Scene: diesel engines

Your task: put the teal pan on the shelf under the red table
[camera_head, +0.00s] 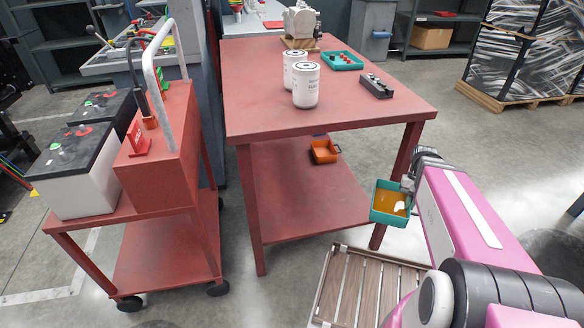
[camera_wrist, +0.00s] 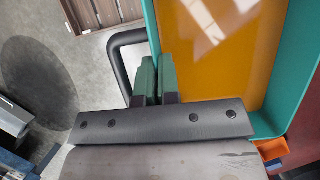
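The teal pan (camera_head: 376,215), with orange-brown liquid inside, hangs in the air in front of the red table's right front leg. In the wrist view its teal wall (camera_wrist: 277,108) and a black loop handle (camera_wrist: 117,58) show close up. My gripper (camera_head: 407,184) is at the pan's upper right edge. In the wrist view my gripper (camera_wrist: 156,75) has its green-tipped fingers close together at the handle side, shut on the pan; the exact grip spot is hidden. The red table (camera_head: 255,85) has a lower shelf (camera_head: 300,200), mostly bare, to the left of the pan.
An orange bin (camera_head: 324,151) sits toward the back of the shelf. White canisters (camera_head: 306,86), a teal tray (camera_head: 341,61) and a dark block (camera_head: 376,87) stand on the tabletop. A red cart (camera_head: 160,250) is at left. A slatted wooden platform (camera_head: 360,290) lies in front.

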